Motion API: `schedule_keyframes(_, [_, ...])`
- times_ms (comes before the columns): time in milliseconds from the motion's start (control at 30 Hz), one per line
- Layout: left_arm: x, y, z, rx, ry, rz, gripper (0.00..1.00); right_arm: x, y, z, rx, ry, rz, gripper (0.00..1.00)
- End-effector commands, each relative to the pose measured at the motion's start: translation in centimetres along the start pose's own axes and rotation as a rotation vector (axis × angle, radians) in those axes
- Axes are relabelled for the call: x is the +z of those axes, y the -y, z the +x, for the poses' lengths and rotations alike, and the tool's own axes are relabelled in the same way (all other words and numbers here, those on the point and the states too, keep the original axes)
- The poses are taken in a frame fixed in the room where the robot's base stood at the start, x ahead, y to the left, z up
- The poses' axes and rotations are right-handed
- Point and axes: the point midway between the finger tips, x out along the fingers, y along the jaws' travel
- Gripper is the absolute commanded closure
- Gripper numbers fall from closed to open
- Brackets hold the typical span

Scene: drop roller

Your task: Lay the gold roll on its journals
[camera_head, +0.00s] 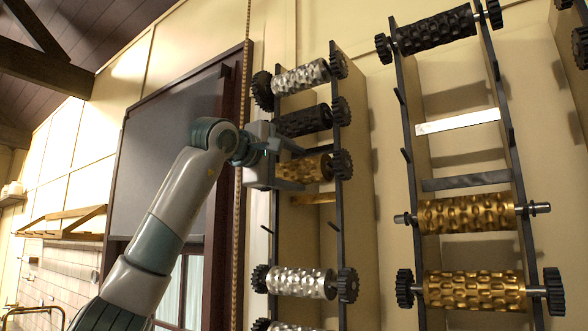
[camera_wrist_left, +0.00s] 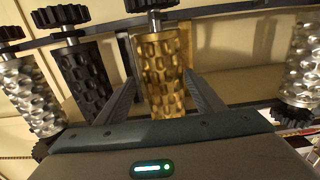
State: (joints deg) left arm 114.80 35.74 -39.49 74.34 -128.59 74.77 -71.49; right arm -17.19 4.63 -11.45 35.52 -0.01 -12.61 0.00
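A gold roll (camera_head: 305,168) with a dark gear at its right end sits in the left rack (camera_head: 338,225), below a black roll (camera_head: 305,121). My left gripper (camera_head: 300,168) reaches it from the left, one finger above and one below. In the left wrist view the gold roll (camera_wrist_left: 160,75) stands between the two spread fingers of my left gripper (camera_wrist_left: 160,76). The fingertips are close to its sides; I cannot tell whether they touch. Its lower end is hidden behind the gripper body. My right gripper is not in view.
Silver rolls (camera_head: 300,78) (camera_head: 302,282) sit above and below in the same rack. Two more gold rolls (camera_head: 466,213) (camera_head: 474,290) and a black roll (camera_head: 436,29) are in the right rack (camera_head: 410,120). Empty pegs (camera_head: 407,156) show there. A dark panel (camera_head: 165,150) stands left of the racks.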

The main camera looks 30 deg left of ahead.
Motion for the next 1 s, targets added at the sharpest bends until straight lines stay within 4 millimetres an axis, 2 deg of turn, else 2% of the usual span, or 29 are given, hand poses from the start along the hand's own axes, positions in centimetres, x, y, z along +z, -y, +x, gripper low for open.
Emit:
schedule_keyframes(233, [-0.1,0.5,0.0,-0.008,-0.001,0.000,0.38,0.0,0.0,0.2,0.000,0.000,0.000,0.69])
schedule_keyframes(467, [-0.1,0.5,-1.9,-0.003,-0.002,0.001,0.38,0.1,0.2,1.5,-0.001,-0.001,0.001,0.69])
schedule_keyframes(667, [-0.1,0.5,-5.3,0.001,-0.002,0.001,0.38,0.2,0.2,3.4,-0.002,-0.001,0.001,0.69])
schedule_keyframes(1000, [0.0,0.4,-12.3,0.001,-0.002,0.001,0.38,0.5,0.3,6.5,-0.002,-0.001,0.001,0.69])
